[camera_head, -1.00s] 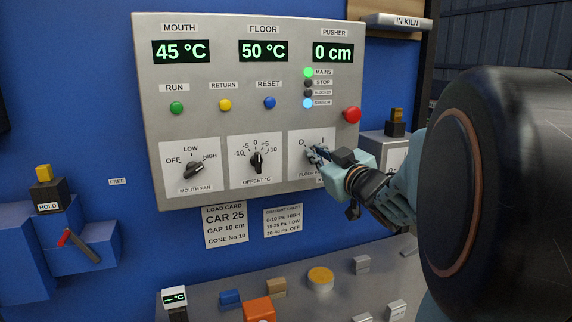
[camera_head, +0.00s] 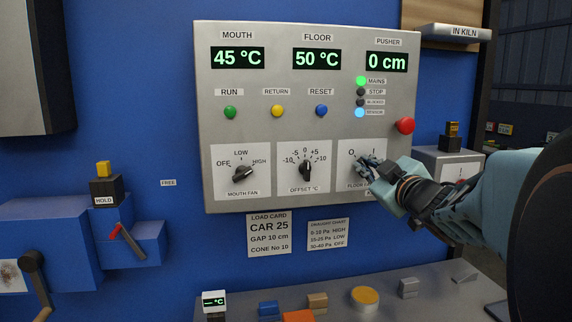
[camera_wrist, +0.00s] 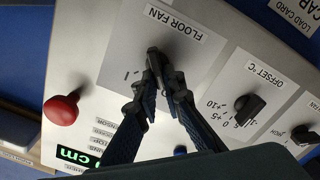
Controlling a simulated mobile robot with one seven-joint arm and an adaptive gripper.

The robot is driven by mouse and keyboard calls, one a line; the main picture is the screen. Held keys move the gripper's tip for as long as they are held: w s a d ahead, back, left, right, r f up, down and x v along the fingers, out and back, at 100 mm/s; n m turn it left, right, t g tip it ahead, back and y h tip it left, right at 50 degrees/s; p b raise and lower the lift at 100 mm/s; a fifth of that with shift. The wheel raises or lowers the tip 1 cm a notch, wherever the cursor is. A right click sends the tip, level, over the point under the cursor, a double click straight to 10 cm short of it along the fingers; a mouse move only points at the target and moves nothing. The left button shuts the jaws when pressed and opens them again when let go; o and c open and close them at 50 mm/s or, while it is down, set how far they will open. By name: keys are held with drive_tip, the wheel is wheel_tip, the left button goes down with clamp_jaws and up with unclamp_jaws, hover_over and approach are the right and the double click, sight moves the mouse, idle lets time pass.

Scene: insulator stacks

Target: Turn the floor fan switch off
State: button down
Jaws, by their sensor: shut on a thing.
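The floor fan switch (camera_wrist: 156,59) is a dark knob on a white plate (camera_wrist: 187,51) labelled FLOOR FAN, upside down in the wrist view. In the head view its plate (camera_head: 345,183) is the rightmost of three at the bottom of the grey panel, with O and I marks. My gripper (camera_wrist: 160,73) is shut on the knob with a finger at each side. In the head view my gripper (camera_head: 366,170) covers the knob, so I cannot tell which mark it points to.
The mouth fan knob (camera_head: 243,174) and offset knob (camera_head: 306,173) are to the left on the panel (camera_head: 210,130). A red button (camera_head: 405,125) stands out above right of my gripper. A shelf with small blocks (camera_head: 317,301) lies below.

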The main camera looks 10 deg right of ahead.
drive_tip(key=shift+r, duration=0.1)
drive_tip(key=c, duration=2)
unclamp_jaws()
drive_tip(key=shift+w, duration=0.1)
drive_tip(key=shift+c, duration=0.2)
